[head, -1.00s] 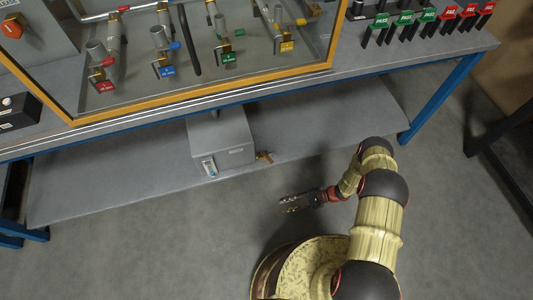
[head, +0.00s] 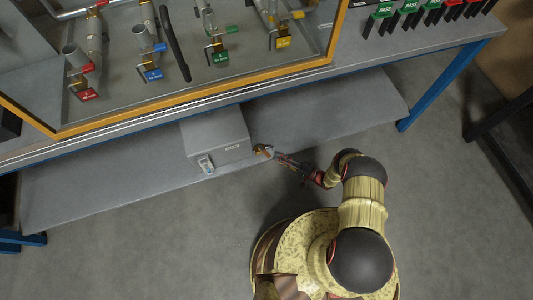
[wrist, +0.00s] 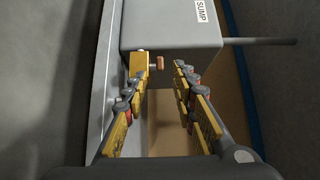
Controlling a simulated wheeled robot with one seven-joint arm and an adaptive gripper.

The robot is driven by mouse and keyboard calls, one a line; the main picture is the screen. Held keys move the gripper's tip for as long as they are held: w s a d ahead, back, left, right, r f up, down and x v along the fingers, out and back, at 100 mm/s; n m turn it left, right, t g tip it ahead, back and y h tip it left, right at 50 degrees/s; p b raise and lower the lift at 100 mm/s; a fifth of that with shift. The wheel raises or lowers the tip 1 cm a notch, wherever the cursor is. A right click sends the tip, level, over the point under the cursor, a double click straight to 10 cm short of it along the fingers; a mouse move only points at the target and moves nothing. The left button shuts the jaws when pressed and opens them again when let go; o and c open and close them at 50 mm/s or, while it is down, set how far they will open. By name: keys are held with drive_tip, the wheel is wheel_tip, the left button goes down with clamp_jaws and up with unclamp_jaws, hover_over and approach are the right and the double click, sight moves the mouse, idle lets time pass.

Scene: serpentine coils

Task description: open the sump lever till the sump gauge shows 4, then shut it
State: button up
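The grey sump box (head: 216,138) stands on the lower shelf, and its SUMP label shows in the wrist view (wrist: 203,12). A small white gauge (head: 206,164) is on its front; its reading is too small to tell. The brass and copper-coloured sump lever (head: 263,150) sticks out from the box's right side. In the wrist view the lever's end (wrist: 157,62) shows between my fingertips. My gripper (wrist: 160,66) is open, its two yellow-padded fingers apart on either side of the lever end. I cannot tell whether either finger touches it.
The lower shelf (head: 330,105) is bare to the right of the box. The bench above carries an orange-framed panel (head: 200,92) with several tagged valves. Green and red PASS-type tags (head: 411,7) stand at the back right. A blue bench leg (head: 435,88) is at the right.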

sight(267, 154)
drive_tip(key=b+x, duration=0.1)
drive_tip(key=x, duration=0.6)
drive_tip(key=shift+w+a+b, duration=0.1)
drive_tip(key=shift+a+b, duration=0.2)
drive_tip(key=c, duration=0.4)
clamp_jaws()
drive_tip(key=shift+f, duration=0.1)
